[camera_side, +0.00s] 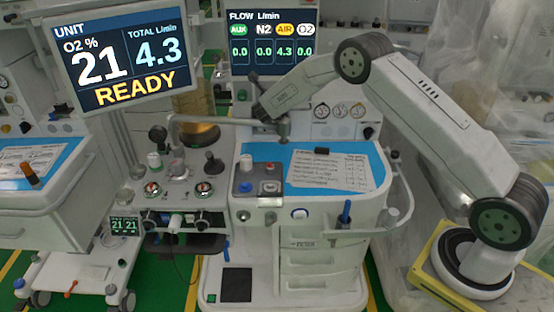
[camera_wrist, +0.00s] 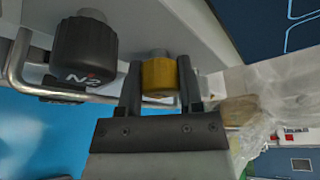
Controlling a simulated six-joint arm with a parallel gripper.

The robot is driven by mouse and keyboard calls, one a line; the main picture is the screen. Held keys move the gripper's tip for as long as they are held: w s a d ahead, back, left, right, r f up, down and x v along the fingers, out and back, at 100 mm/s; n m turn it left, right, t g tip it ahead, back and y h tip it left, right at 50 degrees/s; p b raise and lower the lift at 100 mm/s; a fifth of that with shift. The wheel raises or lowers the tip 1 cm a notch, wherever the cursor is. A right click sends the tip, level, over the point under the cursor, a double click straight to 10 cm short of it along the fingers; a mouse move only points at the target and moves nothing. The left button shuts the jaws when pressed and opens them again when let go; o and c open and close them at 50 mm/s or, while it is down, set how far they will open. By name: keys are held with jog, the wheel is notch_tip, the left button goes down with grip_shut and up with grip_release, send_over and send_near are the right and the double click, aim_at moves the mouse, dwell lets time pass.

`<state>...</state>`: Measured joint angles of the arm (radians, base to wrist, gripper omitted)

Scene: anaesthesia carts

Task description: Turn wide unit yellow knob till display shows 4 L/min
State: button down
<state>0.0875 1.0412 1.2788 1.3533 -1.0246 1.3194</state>
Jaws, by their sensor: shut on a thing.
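The yellow knob (camera_wrist: 158,76) is in the middle of the wrist view, between the two dark fingers of my gripper (camera_wrist: 158,88). The fingers are shut on its sides. In the side view my arm reaches down to the left below the flow screen, and I cannot make out the yellow knob there. The flow screen (camera_side: 268,42) reads AUX 0.0, N2 0.0, AIR 4.3 and O2 0.0, with the AIR label in yellow. The large unit screen (camera_side: 118,58) reads total 4.3 L/min, O2 21% and READY.
A black N2 knob (camera_wrist: 84,52) is close to the left of my gripper in the wrist view. A metal guard rail (camera_wrist: 22,75) runs beside the knobs. In the side view, a paper sheet (camera_side: 328,170) lies on the cart's blue top. Clear plastic sheeting (camera_side: 505,60) hangs at the right.

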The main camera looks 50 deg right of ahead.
jog(key=shift+n+h, duration=0.4)
jog(key=shift+n, duration=0.1)
jog(key=shift+c, duration=1.2)
grip_release()
jog(key=shift+a, duration=0.1)
jog(key=v, duration=0.7)
jog(key=shift+a, duration=0.3)
jog(key=shift+s+r, duration=0.15)
